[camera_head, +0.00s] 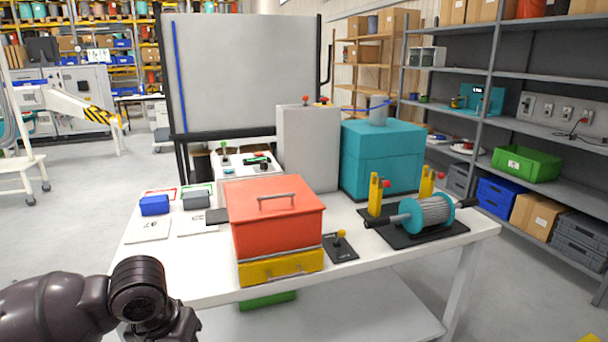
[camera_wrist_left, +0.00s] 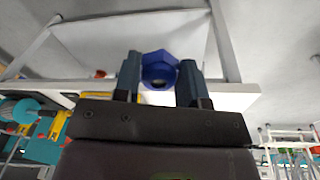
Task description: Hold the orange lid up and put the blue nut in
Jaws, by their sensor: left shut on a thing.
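The orange lid (camera_head: 272,215), with a grey handle on top, sits down on a yellow box (camera_head: 280,266) near the table's front edge. No gripper is at the lid. In the left wrist view, my left gripper (camera_wrist_left: 160,83) is shut on the blue nut (camera_wrist_left: 158,66), which shows between its two fingertips. In the head view my left arm comes in at the lower left, in front of the table; its fingers and the nut do not show there. My right gripper is in neither view.
The white table (camera_head: 190,262) also holds a cable reel (camera_head: 425,212) on a black stand, a teal box (camera_head: 382,158), a grey cabinet (camera_head: 309,148) and a blue bin (camera_head: 155,205). A small black lever plate (camera_head: 341,247) lies right of the lidded box. The front left tabletop is clear.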

